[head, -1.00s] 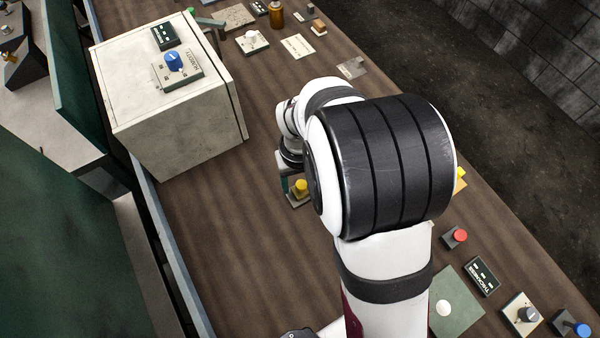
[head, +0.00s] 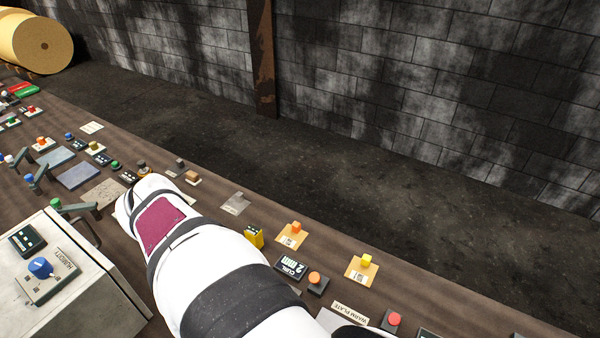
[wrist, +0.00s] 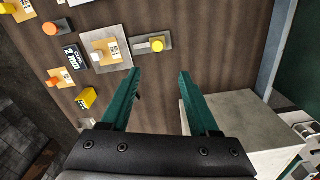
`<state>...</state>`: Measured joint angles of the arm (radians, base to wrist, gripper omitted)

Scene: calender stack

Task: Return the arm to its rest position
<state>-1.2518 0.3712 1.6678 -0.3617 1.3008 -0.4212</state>
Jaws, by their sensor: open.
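My gripper (wrist: 158,92) shows in the wrist view with its two green fingers spread wide apart. It is open and nothing is between the fingers. It hangs above the brown wooden bench top (wrist: 190,35), apart from the objects there. In the head view my white arm reaches across the bench from the bottom edge, and it hides the gripper.
A pale cabinet with a blue knob (head: 41,267) stands at left; its side (wrist: 240,115) is close to the right finger. A block wall (head: 400,80) stands behind.

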